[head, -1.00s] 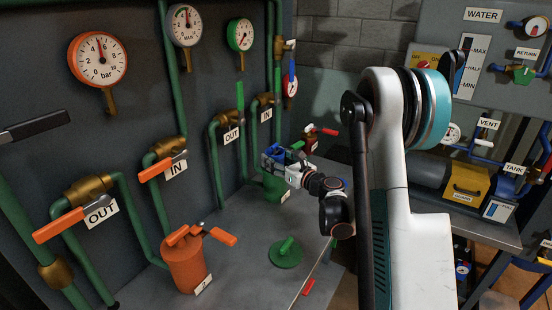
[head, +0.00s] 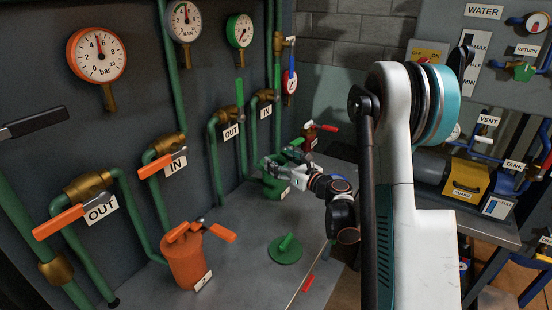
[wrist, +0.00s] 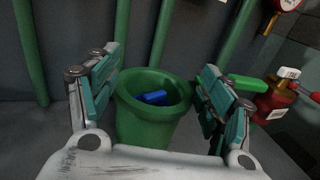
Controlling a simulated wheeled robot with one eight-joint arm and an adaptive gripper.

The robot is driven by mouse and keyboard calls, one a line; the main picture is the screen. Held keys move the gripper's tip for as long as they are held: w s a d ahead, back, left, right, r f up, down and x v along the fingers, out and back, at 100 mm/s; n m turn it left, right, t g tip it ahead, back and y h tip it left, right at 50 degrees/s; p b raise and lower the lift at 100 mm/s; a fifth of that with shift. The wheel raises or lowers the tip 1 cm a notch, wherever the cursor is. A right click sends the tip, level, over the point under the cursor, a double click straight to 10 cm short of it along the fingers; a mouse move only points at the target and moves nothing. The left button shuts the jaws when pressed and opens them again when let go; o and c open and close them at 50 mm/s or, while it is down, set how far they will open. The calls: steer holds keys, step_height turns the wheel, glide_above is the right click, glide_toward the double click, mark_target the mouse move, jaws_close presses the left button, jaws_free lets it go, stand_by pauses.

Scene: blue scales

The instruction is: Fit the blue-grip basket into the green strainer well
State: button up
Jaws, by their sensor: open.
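The green strainer well (head: 274,188) stands on the grey bench near the wall; it also fills the middle of the wrist view (wrist: 146,128). The basket's blue grip (wrist: 152,97) shows inside the well's mouth, below the rim. The basket's body is hidden in the well, so I cannot tell how fully it is seated. My gripper (wrist: 160,88) is open, with its fingers apart on either side of the well and nothing between them at the tips. In the head view my gripper (head: 282,164) is at the top of the well.
A green lid (head: 285,252) lies on the bench in front of the well. An orange strainer (head: 186,262) stands nearer, at the left. A red strainer (wrist: 272,102) with a red handle is close to my right finger. Green pipes (head: 216,165) run along the wall behind.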

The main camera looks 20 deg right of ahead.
steer(key=v, duration=0.9)
steer(key=shift+s, duration=0.2)
steer(key=shift+a, duration=0.1)
